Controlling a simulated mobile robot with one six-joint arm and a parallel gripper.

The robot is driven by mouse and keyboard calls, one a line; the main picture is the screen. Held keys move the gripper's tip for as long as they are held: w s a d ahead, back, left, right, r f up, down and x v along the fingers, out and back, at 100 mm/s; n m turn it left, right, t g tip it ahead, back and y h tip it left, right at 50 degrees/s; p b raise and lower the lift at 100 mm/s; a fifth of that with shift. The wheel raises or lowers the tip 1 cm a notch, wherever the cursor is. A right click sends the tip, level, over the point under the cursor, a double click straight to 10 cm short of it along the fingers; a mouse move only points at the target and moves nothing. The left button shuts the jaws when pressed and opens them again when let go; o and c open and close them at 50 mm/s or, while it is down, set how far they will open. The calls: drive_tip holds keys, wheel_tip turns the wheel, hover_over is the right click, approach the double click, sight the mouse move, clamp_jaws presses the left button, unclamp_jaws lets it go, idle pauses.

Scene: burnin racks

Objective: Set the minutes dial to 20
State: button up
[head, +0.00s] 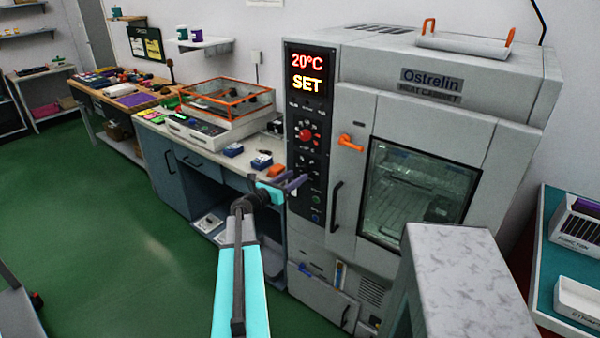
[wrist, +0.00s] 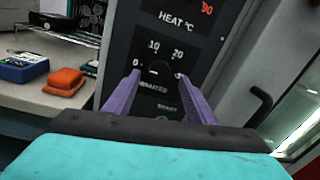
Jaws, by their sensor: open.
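The heat cabinet (head: 445,130) has a dark control panel (wrist: 125,40) with a lit display (head: 306,72) reading "20°C" and "SET". The minutes dial (wrist: 158,69) is a small dark knob on this panel, below the heat scale. Marks 0, 10 and 20 are readable around it; its setting is too small to tell surely. My gripper (wrist: 158,75) is open, with one purple finger on each side of the dial. I cannot tell whether the fingers touch it. In the head view my gripper (head: 294,179) is at the panel's lower half, partly covering it.
A red heat dial (head: 305,133) sits above the minutes dial. An orange latch (head: 350,142) and dark door handle (head: 335,206) stick out to the right. A counter at left carries an orange block (wrist: 64,81) and blue box (wrist: 28,69).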

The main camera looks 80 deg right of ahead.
sight(303, 172)
drive_tip(key=shift+p+x, duration=0.35)
drive_tip(key=shift+x, duration=1.45)
drive_tip(key=shift+c, duration=0.3)
drive_tip(key=c, duration=1)
drive_tip(key=shift+d, duration=0.1)
